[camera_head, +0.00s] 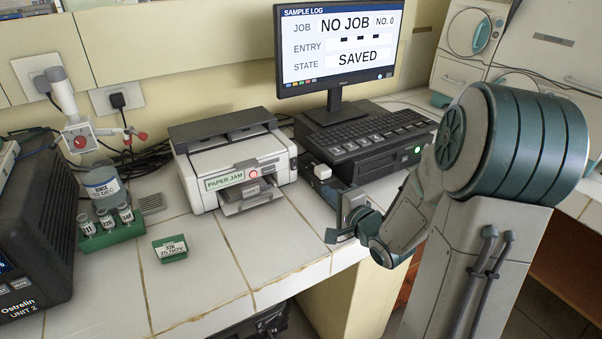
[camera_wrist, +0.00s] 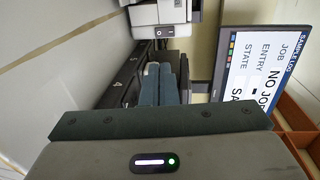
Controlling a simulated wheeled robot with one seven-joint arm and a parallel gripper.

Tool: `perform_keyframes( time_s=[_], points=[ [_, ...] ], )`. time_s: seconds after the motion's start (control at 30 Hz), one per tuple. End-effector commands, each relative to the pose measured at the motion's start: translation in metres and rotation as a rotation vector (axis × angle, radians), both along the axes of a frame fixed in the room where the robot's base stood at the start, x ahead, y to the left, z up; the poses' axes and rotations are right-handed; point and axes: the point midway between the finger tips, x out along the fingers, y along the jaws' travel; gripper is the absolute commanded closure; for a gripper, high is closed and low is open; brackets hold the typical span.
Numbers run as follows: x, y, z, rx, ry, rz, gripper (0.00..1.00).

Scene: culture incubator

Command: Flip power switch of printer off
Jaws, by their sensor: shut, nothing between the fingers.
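The white and dark grey printer (camera_head: 235,165) stands on the tiled bench in the head view. Its front label reads PAPER JAM beside a lit red button. In the wrist view, part of the printer (camera_wrist: 150,12) shows at the top. Its black power switch (camera_wrist: 165,31) is on a pale side panel; its setting is too small to read. The switch is hidden in the head view. My gripper (camera_head: 322,187) is to the right of the printer, apart from it. In the wrist view its two teal fingers (camera_wrist: 158,72) are shut together, empty, pointing toward the switch side.
A black computer unit with a keyboard (camera_head: 375,135) stands close behind my gripper, under a monitor (camera_head: 338,45) reading NO JOB and SAVED. A small white block (camera_head: 320,172) is near my fingertips. A green vial rack (camera_head: 110,231) stands left.

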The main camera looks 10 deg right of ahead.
Motion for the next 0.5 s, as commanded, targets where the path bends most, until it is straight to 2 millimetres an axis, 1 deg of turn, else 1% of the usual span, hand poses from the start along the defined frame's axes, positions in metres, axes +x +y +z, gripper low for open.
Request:
perform_keyframes(
  time_s=[0.17, 0.27, 0.37, 0.5],
  points=[
    [0.001, 0.000, 0.000, -0.002, 0.000, 0.000, 1.00],
    [0.005, 0.002, -0.001, -0.002, 0.000, 0.000, 1.00],
    [0.017, 0.006, -0.002, -0.002, -0.002, 0.001, 1.00],
    [0.043, 0.015, -0.006, -0.002, -0.001, 0.003, 1.00]
  ],
)
